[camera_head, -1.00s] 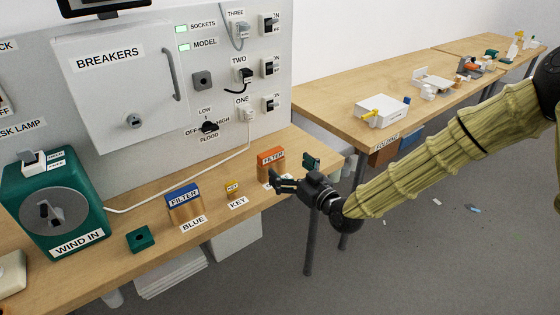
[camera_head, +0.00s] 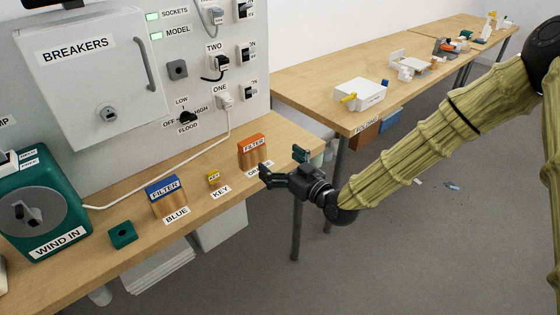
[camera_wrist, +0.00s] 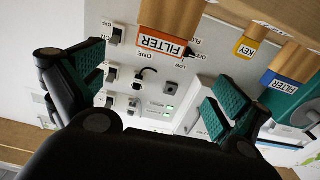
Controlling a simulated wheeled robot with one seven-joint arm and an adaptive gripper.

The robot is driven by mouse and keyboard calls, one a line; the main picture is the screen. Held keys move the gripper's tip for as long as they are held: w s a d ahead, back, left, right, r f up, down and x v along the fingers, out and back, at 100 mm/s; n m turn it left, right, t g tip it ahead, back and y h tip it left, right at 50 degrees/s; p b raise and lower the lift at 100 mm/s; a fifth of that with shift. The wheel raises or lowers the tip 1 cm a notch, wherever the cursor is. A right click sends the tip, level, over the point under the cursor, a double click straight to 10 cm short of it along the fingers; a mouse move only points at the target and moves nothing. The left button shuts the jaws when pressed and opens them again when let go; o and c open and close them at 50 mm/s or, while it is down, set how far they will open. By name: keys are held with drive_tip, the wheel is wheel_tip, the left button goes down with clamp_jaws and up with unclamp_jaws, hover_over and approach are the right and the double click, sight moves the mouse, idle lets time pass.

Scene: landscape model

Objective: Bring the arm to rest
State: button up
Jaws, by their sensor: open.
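My gripper (camera_head: 280,168) is at the front edge of the near bench, just in front of the orange filter (camera_head: 252,150). Its fingers are apart with nothing between them. My arm reaches in from the right in the head view. In the wrist view the picture is upside down, and the open green-padded fingers of my gripper (camera_wrist: 150,90) frame the panel. The orange filter also shows there (camera_wrist: 163,42), beyond the fingers and apart from them.
A blue filter (camera_head: 164,196), a yellow key block (camera_head: 213,178), a small green block (camera_head: 122,234) and the green WIND IN box (camera_head: 40,215) stand on the near bench (camera_head: 190,231). The breaker panel (camera_head: 95,85) rises behind. Another bench (camera_head: 310,87) is at right. Floor at lower right is open.

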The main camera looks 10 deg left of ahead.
drive_tip(key=s+d+f+m+g+h+p, duration=0.1)
drive_tip(key=s+d+f+m+g+h, duration=0.15)
drive_tip(key=s+d+f, duration=0.5)
drive_tip(key=s+d+f+m+g+h, duration=0.1)
drive_tip(key=s+d+f+m+h, duration=0.2)
drive_tip(key=f, duration=0.7)
drive_tip(key=s+d+f+m+g+h+p, duration=0.1)
drive_tip(key=s+d+f+g+h, duration=0.15)
drive_tip(key=s+d+f, duration=0.5)
drive_tip(key=s+d+f+m+g+h+p, duration=0.1)
drive_tip(key=s+d+f+m+g+h, duration=0.1)
drive_tip(key=s+d, duration=0.6)
drive_tip(key=s+d+f+m+g+h, duration=0.2)
drive_tip(key=s+d, duration=0.7)
drive_tip(key=s, duration=0.5)
wheel_tip(320, 180, down, 4)
drive_tip(key=shift+s+d+r+g+h+p, duration=0.2)
drive_tip(key=shift+g+h+p, duration=0.25)
drive_tip(key=shift+h, duration=0.65)
